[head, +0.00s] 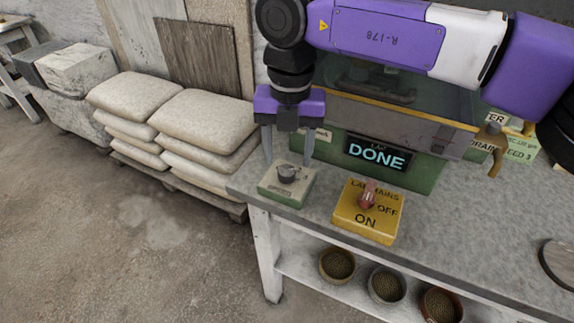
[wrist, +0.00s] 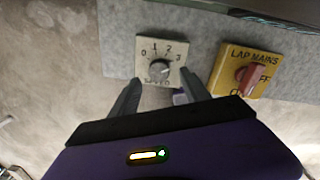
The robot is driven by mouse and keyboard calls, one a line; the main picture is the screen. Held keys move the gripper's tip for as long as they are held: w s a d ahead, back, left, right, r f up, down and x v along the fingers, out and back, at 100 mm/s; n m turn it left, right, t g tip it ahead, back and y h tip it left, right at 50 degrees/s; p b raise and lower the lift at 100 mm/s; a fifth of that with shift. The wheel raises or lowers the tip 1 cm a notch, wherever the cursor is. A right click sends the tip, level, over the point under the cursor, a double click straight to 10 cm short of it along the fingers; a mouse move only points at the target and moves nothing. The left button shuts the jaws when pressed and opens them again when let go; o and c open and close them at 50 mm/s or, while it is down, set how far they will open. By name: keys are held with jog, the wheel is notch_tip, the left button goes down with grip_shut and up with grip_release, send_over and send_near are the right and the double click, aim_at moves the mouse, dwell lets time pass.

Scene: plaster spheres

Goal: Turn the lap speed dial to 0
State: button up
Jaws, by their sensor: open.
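The lap speed dial is a grey round knob (head: 287,173) on a small pale-topped green box (head: 285,188) at the bench's left corner. In the wrist view the knob (wrist: 159,71) has the marks 0, 1, 2 and 3 around it, 0 at left and 3 at right. Its pointer is small and seems to lean toward the 2–3 side. My gripper (head: 289,161) is open and points down over the box, its fingers apart on either side of the knob. In the wrist view the fingertips (wrist: 161,80) flank it; contact cannot be told.
A yellow lap mains box (head: 378,226) with a red switch (head: 368,196) stands close right of the dial box. Behind is a green machine with a DONE display (head: 377,155). The bench's front and left edges are near. Bowls (head: 387,285) sit on the lower shelf.

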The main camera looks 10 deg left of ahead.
aim_at(287, 170)
jog(key=shift+a+f, duration=0.15)
jog(key=shift+f, duration=1.9)
grip_shut()
